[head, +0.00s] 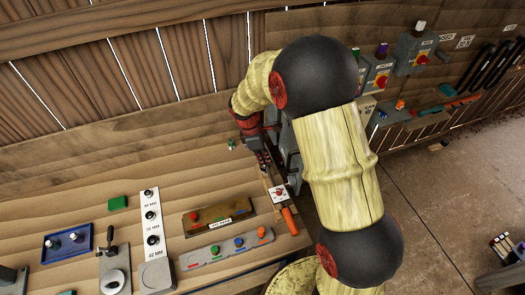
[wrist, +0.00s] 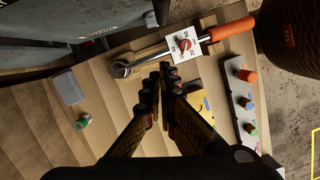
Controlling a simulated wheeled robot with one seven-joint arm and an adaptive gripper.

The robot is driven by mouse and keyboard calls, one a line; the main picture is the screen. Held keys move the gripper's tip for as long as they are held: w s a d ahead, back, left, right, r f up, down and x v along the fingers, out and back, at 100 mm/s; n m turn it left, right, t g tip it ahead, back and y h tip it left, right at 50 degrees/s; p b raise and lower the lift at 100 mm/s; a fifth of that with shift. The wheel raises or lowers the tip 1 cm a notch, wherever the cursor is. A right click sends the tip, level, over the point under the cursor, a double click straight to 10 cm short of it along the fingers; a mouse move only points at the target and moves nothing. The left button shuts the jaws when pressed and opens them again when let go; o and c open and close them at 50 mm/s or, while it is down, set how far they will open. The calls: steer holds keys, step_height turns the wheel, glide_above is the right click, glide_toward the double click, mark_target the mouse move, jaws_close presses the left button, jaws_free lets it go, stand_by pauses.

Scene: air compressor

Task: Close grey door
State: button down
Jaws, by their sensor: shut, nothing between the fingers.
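My gripper (wrist: 161,82) is shut and empty, its fingertips close together above the wooden bench in the wrist view. In the head view my gripper (head: 263,158) is low beside a grey housing (head: 288,150), which my arm mostly hides. In the wrist view large grey surfaces (wrist: 60,40) fill the upper left, apart from the fingertips. They may include the grey door, but I cannot tell the door from the housing or see how far open it is.
A torque wrench with an orange handle (wrist: 233,28) and white dial (wrist: 186,44) lies near the fingertips. Several coloured knobs sit on a grey strip (head: 228,249) and a brown plate (head: 219,217). Switch boxes (head: 414,50) are on the wall at right.

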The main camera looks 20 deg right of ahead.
steer(key=shift+s+d+f+p, duration=0.2)
steer(key=shift+d+f, duration=0.25)
steer(key=shift+d, duration=0.3)
steer(key=shift+s+d+f+p, duration=0.1)
steer(key=shift+s+d+f, duration=0.25)
steer(key=shift+d, duration=0.35)
steer(key=shift+s+d+f+p, duration=0.15)
steer(key=shift+d+f, duration=0.35)
steer(key=shift+d, duration=0.25)
steer(key=shift+s+d, duration=0.1)
steer(key=shift+d, duration=0.05)
